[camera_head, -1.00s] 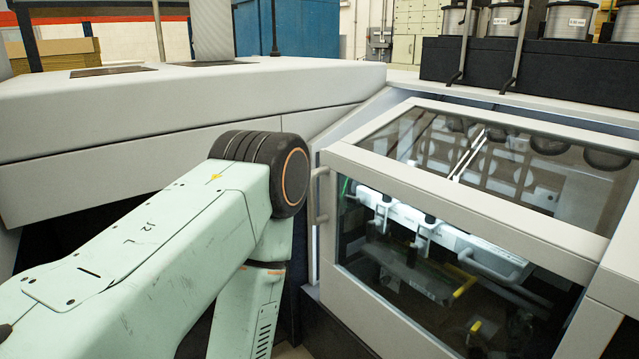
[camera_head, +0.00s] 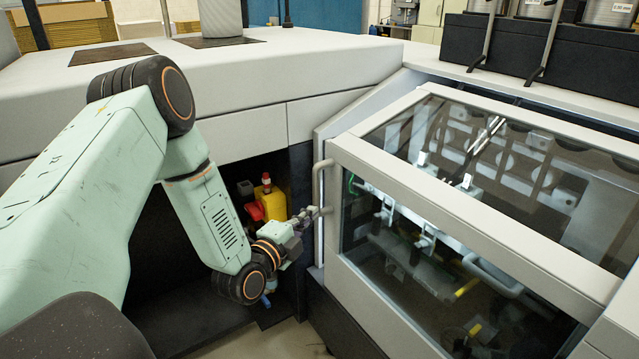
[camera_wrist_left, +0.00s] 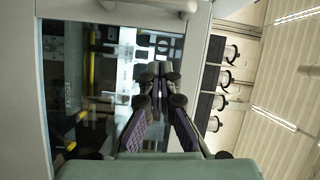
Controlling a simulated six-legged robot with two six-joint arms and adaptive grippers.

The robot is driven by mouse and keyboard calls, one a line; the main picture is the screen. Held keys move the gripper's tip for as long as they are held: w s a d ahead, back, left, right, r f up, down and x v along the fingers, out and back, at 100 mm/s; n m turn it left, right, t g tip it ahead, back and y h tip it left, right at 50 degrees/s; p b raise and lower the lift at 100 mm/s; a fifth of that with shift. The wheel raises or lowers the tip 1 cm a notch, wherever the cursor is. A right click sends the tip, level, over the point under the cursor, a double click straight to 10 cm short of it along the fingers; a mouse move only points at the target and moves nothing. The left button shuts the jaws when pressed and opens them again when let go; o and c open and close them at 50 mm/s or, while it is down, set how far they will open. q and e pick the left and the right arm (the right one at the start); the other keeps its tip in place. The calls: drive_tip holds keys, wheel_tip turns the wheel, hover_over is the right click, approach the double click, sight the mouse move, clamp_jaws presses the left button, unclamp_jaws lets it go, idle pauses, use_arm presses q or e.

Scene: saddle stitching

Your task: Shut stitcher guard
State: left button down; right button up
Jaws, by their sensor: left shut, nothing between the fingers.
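The stitcher guard (camera_head: 440,195) is a pale grey frame with clear panels on the right of the head view. It lies down over the lit stitching parts; I cannot tell whether it is fully seated. Its grey bar handle (camera_head: 318,182) stands on the left end of the frame. My left gripper (camera_head: 319,211) is shut and empty, its fingertips close beside the handle's lower end; I cannot tell whether they touch. In the left wrist view the gripper (camera_wrist_left: 158,75) shows in front of the guard's clear panel (camera_wrist_left: 88,85), with the handle (camera_wrist_left: 150,5) at the top edge. My right gripper is out of view.
A long pale machine housing (camera_head: 250,85) runs along the back left. Wire spools (camera_head: 545,8) stand on a black block at the upper right.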

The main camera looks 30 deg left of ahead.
sight(318, 187)
use_arm(q)
drive_tip(key=shift+m, duration=0.8)
drive_tip(key=w+a+b, duration=0.1)
drive_tip(key=w, duration=0.2)
drive_tip(key=w+a, duration=0.2)
drive_tip(key=w, duration=0.1)
drive_tip(key=w+a+b, duration=0.1)
drive_tip(key=w, duration=0.3)
drive_tip(key=shift+w+a+r+b, duration=0.1)
drive_tip(key=shift+a+r+b, duration=0.1)
drive_tip(key=shift+r+b, duration=0.1)
drive_tip(key=shift+w+d, duration=0.1)
drive_tip(key=shift+w, duration=0.1)
